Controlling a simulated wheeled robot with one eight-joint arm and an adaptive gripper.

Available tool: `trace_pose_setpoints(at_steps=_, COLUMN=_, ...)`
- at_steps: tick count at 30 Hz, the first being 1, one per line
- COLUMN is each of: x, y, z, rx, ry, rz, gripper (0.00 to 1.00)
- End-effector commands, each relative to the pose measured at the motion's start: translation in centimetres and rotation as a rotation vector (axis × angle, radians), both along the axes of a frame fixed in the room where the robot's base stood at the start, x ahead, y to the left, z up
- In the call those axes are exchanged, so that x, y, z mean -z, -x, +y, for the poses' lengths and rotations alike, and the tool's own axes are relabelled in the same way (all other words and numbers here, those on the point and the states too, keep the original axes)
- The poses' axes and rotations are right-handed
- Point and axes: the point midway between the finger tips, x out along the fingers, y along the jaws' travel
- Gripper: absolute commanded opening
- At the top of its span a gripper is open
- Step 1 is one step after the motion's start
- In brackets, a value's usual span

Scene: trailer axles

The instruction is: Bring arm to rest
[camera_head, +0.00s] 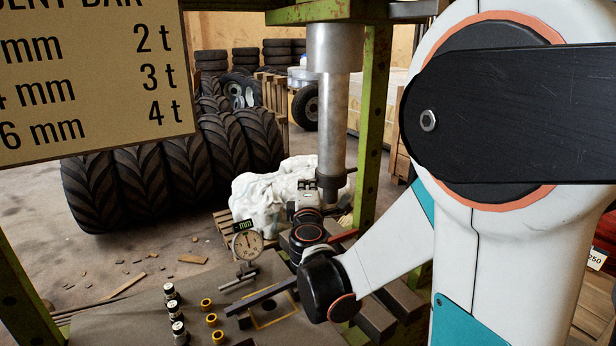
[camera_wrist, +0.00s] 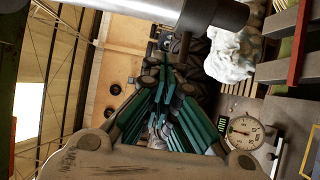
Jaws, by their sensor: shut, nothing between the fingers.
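My arm reaches in from the right in the head view, bent, with its wrist low over the work table (camera_head: 215,285). My gripper (camera_wrist: 168,62) shows in the wrist view as dark linkages with teal faces, running together toward the tips. It is shut and holds nothing. In the head view the wrist joints largely hide the gripper, beside the lower end of a grey steel cylinder (camera_head: 331,105). The cylinder also crosses the top of the wrist view (camera_wrist: 170,8), close to the fingers. Whether they touch cannot be told.
A green press frame (camera_head: 372,120) surrounds the cylinder. A dial gauge (camera_head: 247,243) stands left of the wrist; it also shows in the wrist view (camera_wrist: 243,131). Brass and steel fittings (camera_head: 212,320) stand on the table.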

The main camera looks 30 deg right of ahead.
Motion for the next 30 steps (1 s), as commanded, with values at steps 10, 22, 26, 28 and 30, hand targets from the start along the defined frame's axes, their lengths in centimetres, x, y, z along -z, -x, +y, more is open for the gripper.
trace_pose_setpoints(at_steps=10, x=0.0, y=3.4, z=2.0, rx=-0.002, ry=0.0, rz=0.0, gripper=0.0)
trace_pose_setpoints(at_steps=22, x=-0.4, y=5.2, z=2.0, rx=0.039, ry=-0.152, rz=-0.015, gripper=0.0)
trace_pose_setpoints(at_steps=26, x=-0.2, y=7.7, z=2.3, rx=0.094, ry=-0.359, rz=-0.017, gripper=0.0)
trace_pose_setpoints(at_steps=28, x=0.2, y=9.2, z=2.8, rx=0.123, ry=-0.476, rz=-0.011, gripper=0.0)
trace_pose_setpoints(at_steps=30, x=0.8, y=10.7, z=3.5, rx=0.152, ry=-0.592, rz=0.001, gripper=0.0)
